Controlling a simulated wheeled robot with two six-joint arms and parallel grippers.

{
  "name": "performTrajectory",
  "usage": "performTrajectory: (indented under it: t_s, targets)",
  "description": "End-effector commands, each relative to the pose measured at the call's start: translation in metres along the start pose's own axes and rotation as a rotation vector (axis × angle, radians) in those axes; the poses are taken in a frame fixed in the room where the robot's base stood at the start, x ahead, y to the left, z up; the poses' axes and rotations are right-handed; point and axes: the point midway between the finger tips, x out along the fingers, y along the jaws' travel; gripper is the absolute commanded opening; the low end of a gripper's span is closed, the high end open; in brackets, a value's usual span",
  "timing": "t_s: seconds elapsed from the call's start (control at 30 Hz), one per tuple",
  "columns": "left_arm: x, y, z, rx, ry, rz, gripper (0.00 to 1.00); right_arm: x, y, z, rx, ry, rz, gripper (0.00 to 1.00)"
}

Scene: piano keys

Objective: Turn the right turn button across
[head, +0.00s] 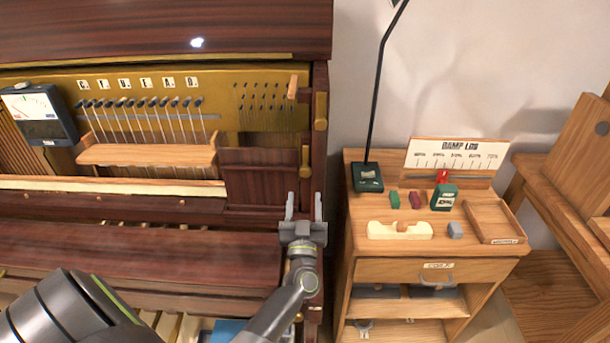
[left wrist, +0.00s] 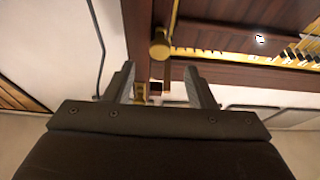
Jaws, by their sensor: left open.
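Two upright brass fittings show at the right end of the piano in the head view: an upper one (head: 320,111) on the side post and a lower one (head: 305,160) just above my gripper. I cannot tell for certain which is the right turn button. My left gripper (head: 304,206) is open and empty, just below the lower fitting and apart from it. In the left wrist view, a round brass end (left wrist: 160,48) lies beyond and between the open fingers (left wrist: 162,88), and a second brass piece (left wrist: 140,98) shows by one finger. My right gripper is out of view.
The piano's wooden rail (head: 145,155) and hammer row lie left of the gripper. A meter (head: 40,115) stands at far left. A small wooden desk (head: 380,270) with a lamp base (head: 367,177) and several small blocks stands to the right, close to the piano's side.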

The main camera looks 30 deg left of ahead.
Motion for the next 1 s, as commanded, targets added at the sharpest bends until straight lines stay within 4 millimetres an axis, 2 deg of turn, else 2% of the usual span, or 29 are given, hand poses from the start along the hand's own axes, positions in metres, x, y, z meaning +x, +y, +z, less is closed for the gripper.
performTrajectory:
  t_s: [0.03,0.1,0.3,0.5,0.73,0.77,1.0]
  targets:
    - [0.013,0.000,-0.004,0.002,0.004,0.001,0.50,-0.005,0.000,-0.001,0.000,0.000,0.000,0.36]
    - [0.027,0.000,-0.003,0.002,0.003,0.001,0.50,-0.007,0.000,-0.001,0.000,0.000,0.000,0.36]
    - [0.055,0.000,-0.001,0.001,0.001,0.001,0.50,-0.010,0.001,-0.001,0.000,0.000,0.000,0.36]
    - [0.065,0.000,0.000,0.000,0.000,0.000,0.50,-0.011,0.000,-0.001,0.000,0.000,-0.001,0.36]
    - [0.066,0.000,0.000,0.000,-0.001,0.000,0.50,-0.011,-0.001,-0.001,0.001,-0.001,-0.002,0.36]
    - [0.066,0.000,0.000,0.000,0.000,0.000,0.49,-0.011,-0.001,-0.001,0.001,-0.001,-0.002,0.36]
    - [0.065,0.000,0.000,0.000,0.000,0.000,0.17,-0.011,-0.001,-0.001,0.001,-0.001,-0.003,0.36]
